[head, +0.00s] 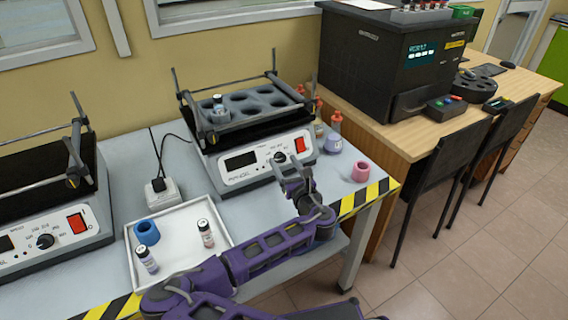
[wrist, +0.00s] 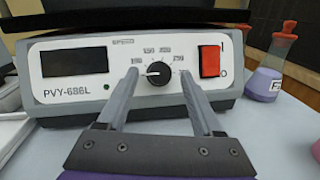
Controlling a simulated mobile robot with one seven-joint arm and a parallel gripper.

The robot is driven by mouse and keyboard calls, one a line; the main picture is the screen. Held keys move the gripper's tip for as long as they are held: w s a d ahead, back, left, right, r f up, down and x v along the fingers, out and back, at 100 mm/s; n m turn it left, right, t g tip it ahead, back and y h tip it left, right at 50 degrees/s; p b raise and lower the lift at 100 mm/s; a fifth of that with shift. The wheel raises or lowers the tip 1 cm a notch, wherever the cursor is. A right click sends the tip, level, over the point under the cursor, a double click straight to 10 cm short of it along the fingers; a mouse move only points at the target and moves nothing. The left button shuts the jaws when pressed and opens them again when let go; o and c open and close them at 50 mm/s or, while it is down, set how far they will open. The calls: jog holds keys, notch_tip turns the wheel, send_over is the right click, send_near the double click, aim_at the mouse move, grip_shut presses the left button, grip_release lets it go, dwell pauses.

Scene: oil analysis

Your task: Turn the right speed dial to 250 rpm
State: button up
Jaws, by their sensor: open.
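The right shaker (head: 262,158) stands on the bench with a white front panel. Its black speed dial (wrist: 159,73) sits between a dark, blank display (wrist: 75,62) and a red switch (wrist: 209,61). In the head view the dial (head: 279,157) is just beyond my gripper. My gripper (head: 294,181) is open; in the wrist view its two fingers (wrist: 158,88) reach toward the panel, one on each side of the dial. I cannot tell whether they touch it. The dial's white mark appears to point left, toward the lowest number; the printed numbers are blurred.
A second shaker (head: 45,225) stands at the left. A white tray (head: 184,262) with vials and a blue ring lies in front. Flasks (head: 333,143) and a pink ring (head: 361,171) stand right of the right shaker. A socket block (head: 162,194) lies between the shakers.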

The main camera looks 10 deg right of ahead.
jog(key=shift+w+a, duration=0.1)
jog(key=shift+w, duration=0.25)
grip_shut()
